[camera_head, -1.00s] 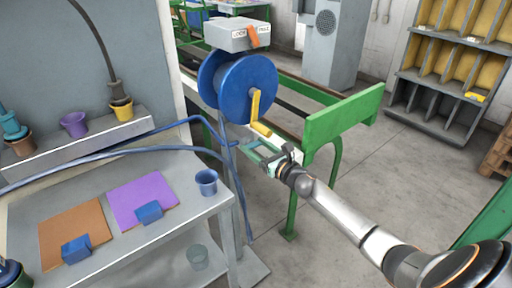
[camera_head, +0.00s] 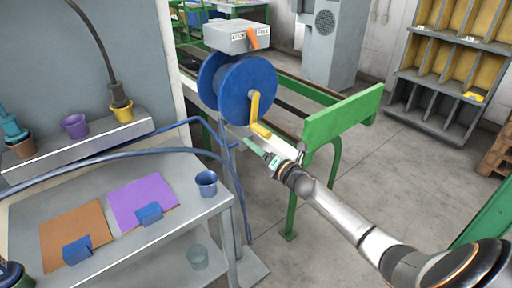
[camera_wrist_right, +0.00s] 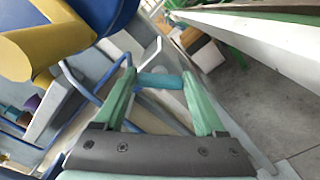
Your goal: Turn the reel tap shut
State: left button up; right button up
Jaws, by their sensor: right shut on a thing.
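The blue hose reel (camera_head: 245,88) with its yellow crank (camera_head: 257,115) stands at the bench's right end. My right gripper (camera_head: 252,147) is just below the crank, its fingers seen edge-on and hiding the tap in the head view. In the right wrist view, the green fingers (camera_wrist_right: 161,88) are shut on a short teal bar, which looks like the reel tap's handle (camera_wrist_right: 160,82). A thin grey pipe shows behind it. The yellow crank (camera_wrist_right: 50,42) and blue reel (camera_wrist_right: 100,12) are close at the upper left there.
A grey box (camera_head: 236,36) with an orange lever (camera_head: 253,38) and lock/free label sits above the reel. A green rail end (camera_head: 342,122) is close right of the gripper. Blue hoses (camera_head: 100,156) cross the bench. A blue cup (camera_head: 206,182) stands near its edge.

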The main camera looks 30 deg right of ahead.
jog(key=m+p, duration=0.1)
jog(key=m, duration=0.6)
jog(key=shift+f+m+p, duration=0.2)
jog(key=shift+m+p, duration=0.15)
jog(key=shift+m, duration=0.35)
jog(key=o, duration=1.3)
jog(key=shift+s, duration=0.1)
jog(key=s, duration=0.8)
jog(key=s+d, duration=0.1)
jog(key=s, duration=0.3)
jog(key=shift+s, duration=0.2)
